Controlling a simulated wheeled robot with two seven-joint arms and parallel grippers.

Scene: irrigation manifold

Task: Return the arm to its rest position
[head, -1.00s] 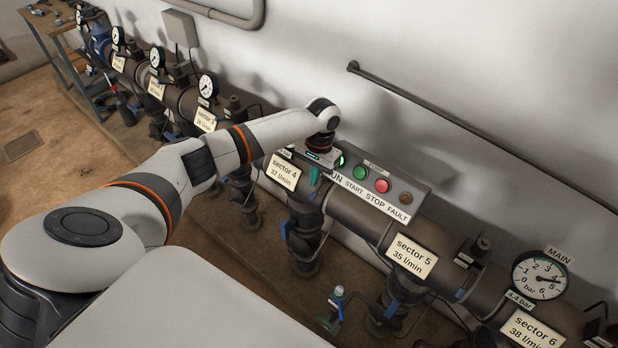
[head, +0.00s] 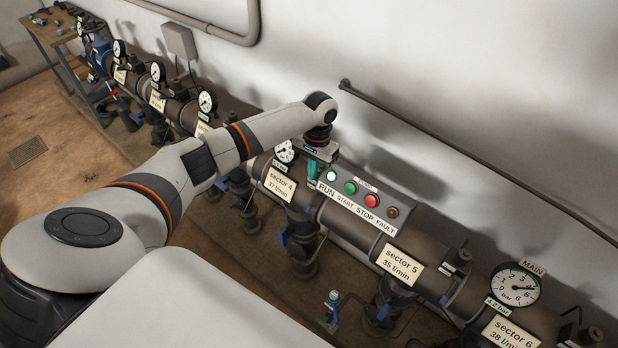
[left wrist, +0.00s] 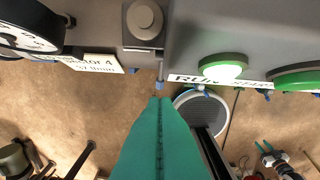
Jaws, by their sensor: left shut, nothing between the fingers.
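My left arm (head: 200,165) reaches in from the left over the pipe manifold, its wrist bent down. My left gripper (head: 312,172) has teal fingers pressed together, with nothing between them. It hangs just left of the control panel (head: 357,204), near the sector 4 label (head: 280,185). In the left wrist view, the shut teal fingers (left wrist: 160,108) point down past the panel's edge, apart from the buttons. The RUN lamp (head: 331,176) glows pale green; it also shows in the left wrist view (left wrist: 222,67). My right gripper is in neither view.
The green START button (head: 350,187), red STOP button (head: 371,200) and amber FAULT lamp (head: 392,212) sit on the panel. The manifold pipe (head: 340,222) runs along the wall with several gauges, including the MAIN gauge (head: 515,287). A handrail (head: 450,187) is fixed behind.

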